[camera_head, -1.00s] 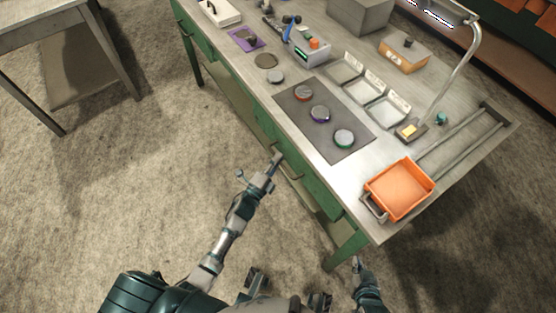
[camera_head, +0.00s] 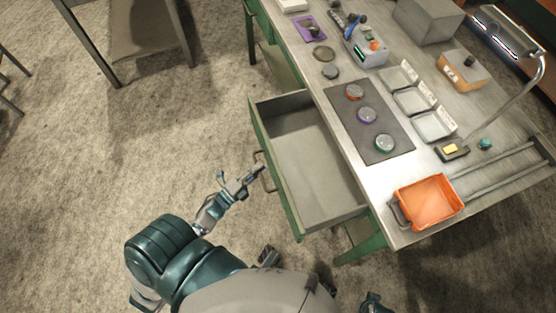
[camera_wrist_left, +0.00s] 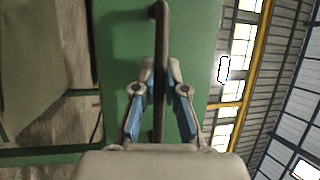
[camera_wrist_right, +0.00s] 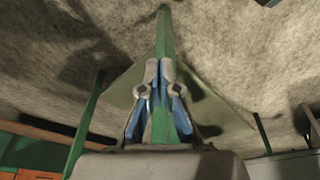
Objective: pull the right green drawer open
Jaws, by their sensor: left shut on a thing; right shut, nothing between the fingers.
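The right green drawer (camera_head: 309,165) stands pulled out from under the workbench in the head view, and its grey inside looks empty. Its dark bar handle (camera_head: 262,170) is on the green front. My left gripper (camera_head: 256,173) is at that handle. In the left wrist view, my left gripper (camera_wrist_left: 160,90) has its fingers shut around the handle (camera_wrist_left: 160,60), in front of the green drawer front (camera_wrist_left: 118,50). My right gripper (camera_wrist_right: 159,72) is shut and empty in the right wrist view. In the head view only part of my right arm shows at the bottom edge.
The workbench top (camera_head: 370,185) carries an orange tray (camera_head: 430,200), a dark mat (camera_head: 396,144) with three round pieces, several small white trays (camera_head: 415,100) and a lamp (camera_head: 508,40). A green bench leg (camera_head: 364,246) stands right of the drawer.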

